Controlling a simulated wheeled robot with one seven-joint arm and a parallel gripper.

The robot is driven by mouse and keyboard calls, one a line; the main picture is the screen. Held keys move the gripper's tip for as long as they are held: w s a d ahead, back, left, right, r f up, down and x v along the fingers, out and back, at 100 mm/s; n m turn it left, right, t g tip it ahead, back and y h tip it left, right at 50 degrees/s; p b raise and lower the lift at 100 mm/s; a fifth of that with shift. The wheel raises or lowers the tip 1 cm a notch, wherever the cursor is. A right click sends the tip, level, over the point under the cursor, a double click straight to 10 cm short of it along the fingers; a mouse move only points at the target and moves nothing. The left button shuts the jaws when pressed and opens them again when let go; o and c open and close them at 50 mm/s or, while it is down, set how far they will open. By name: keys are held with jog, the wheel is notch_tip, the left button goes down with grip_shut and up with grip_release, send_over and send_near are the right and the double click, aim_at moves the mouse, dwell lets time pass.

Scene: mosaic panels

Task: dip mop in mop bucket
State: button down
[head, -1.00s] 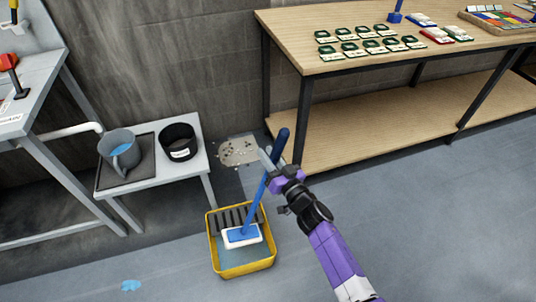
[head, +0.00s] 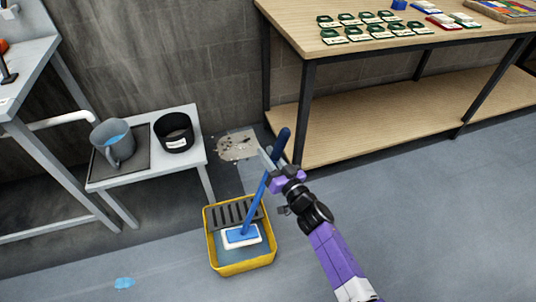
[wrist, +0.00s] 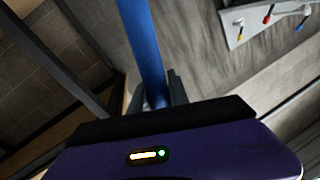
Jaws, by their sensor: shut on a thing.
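The mop (head: 265,187) has a blue handle and a blue and white flat head (head: 241,236). Its head is inside the yellow mop bucket (head: 242,267) on the floor, over the blue water, and its handle leans up to the right. Whether the head touches the bottom cannot be told. My gripper (head: 270,165) is shut on the upper handle, above and right of the bucket. In the wrist view the blue handle (wrist: 142,45) rises from between the fingers.
A low grey stand (head: 190,160) with a grey jug (head: 112,143) and a black pot (head: 174,133) is left of the bucket. Debris lies on a floor patch (head: 237,146) behind. A wooden workbench (head: 400,52) stands right.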

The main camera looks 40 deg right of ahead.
aim_at(258, 197)
notch_tip(258, 197, down, 16)
jog(key=b, duration=1.3)
jog(key=shift+f, duration=0.25)
